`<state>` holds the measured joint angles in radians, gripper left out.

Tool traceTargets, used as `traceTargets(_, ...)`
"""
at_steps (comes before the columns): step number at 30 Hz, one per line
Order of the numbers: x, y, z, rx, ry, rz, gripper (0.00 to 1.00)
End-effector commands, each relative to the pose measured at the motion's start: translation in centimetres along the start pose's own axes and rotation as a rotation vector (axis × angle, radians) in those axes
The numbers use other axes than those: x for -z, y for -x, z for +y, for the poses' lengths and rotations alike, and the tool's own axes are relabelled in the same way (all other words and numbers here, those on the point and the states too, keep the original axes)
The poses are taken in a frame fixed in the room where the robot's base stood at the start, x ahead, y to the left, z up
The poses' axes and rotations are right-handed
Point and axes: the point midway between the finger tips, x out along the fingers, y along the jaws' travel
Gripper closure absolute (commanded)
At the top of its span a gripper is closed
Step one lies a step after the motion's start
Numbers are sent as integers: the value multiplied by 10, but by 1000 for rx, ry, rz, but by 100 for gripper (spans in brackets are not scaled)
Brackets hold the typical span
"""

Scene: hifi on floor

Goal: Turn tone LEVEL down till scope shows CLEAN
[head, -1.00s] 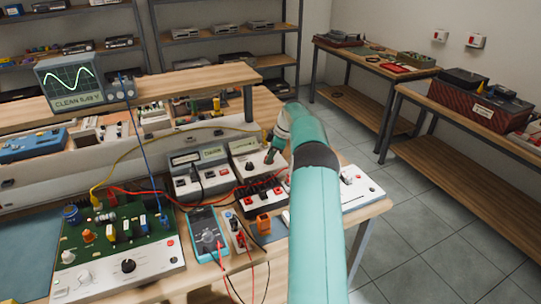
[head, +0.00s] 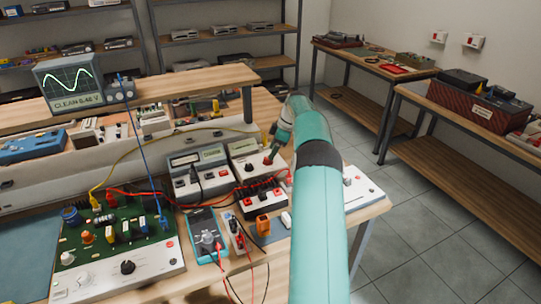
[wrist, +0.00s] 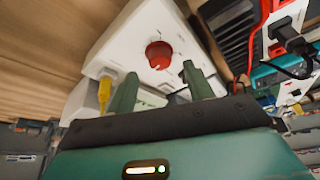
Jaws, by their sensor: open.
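The scope (head: 68,82) on the raised shelf shows a smooth green sine wave with rounded peaks. The tone box (head: 243,148) is a white unit at the back right of the bench, with a yellow cable plugged in. Its red knob (wrist: 158,55) shows in the wrist view, just beyond my fingertips. My gripper (wrist: 161,84) is open, with one finger on each side of the knob's line and a visible gap to it. In the head view my gripper (head: 270,157) is at the box's right side.
A similar meter box (head: 196,172) stands left of the tone box. A black-and-white terminal strip (head: 262,197) with red leads lies in front. A green circuit board (head: 115,232) and a blue multimeter (head: 207,236) are nearer. Loose cables cross the bench.

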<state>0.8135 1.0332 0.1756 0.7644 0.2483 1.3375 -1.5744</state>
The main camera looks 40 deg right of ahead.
Motion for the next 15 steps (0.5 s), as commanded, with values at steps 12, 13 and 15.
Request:
traceTargets(12,0,87,1,-3,0,0,48)
traceTargets(13,-1,90,1,-4,0,0,48)
traceTargets(15,-1,96,0,-2,0,0,48)
